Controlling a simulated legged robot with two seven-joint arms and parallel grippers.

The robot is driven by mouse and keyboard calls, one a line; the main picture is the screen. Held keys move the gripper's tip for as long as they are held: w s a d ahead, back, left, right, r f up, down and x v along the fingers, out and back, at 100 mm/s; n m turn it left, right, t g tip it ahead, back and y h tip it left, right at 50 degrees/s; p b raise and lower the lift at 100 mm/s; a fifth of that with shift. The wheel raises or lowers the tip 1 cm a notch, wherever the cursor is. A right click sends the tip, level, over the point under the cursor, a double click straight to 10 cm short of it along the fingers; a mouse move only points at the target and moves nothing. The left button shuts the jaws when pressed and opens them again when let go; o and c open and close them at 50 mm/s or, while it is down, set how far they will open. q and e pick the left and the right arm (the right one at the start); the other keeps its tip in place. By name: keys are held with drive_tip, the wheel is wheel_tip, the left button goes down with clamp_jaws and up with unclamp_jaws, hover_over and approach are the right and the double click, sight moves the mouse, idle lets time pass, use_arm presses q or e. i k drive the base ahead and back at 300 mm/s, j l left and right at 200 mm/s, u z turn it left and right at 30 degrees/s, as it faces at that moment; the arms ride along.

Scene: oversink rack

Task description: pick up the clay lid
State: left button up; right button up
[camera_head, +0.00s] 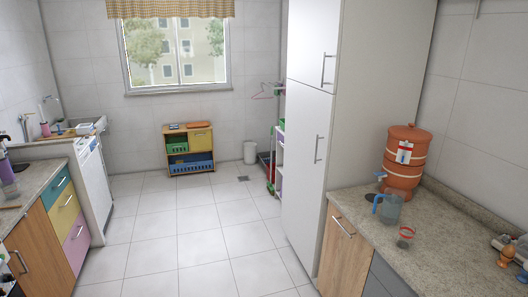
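The clay lid (408,131) is an orange-brown, shallow dome. It sits on top of a clay water filter (401,177) of the same colour, on the right-hand counter near the wall. The filter stands upright, with a white and red label on its upper front and a small tap low on its left side. Neither of my grippers can be made out in the head view, and nothing is seen touching the lid.
A blue-grey jug (387,209) and a small red-rimmed glass (405,237) stand in front of the filter on the counter (440,245). A small orange-brown object (506,254) is at the right. A tall white cabinet (308,140) rises left of the counter. The tiled floor (185,235) is clear.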

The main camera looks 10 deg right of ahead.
sight(411, 133)
drive_tip(key=i+z, duration=0.35)
drive_tip(key=i, duration=1.8)
